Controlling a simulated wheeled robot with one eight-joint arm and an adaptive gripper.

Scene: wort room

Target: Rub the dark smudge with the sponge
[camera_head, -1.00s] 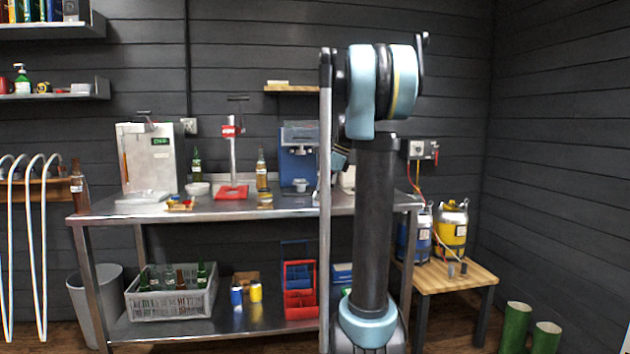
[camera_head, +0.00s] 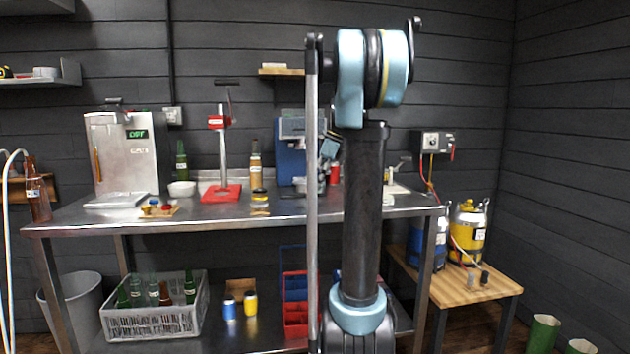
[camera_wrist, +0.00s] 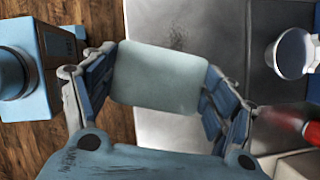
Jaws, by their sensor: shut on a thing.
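The sponge (camera_wrist: 158,78), a pale grey-green rounded block, is between the fingers of my gripper (camera_wrist: 158,85) in the wrist view. My gripper is shut on it. A faint dark smudge (camera_wrist: 177,36) shows on the steel tabletop (camera_wrist: 200,25) just beyond the sponge's upper edge. The sponge overlaps the table's edge in this view; whether it touches the top I cannot tell. In the head view my gripper (camera_head: 330,147) is mostly hidden behind my arm, and the smudge and sponge cannot be made out.
A round pale vessel (camera_wrist: 292,53) and a blurred red thing (camera_wrist: 288,119) lie right of the sponge. On the bench (camera_head: 100,222) stand a red press (camera_head: 221,190), bottles and a steel machine (camera_head: 125,155). A wooden table (camera_head: 465,287) with kegs is at right.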

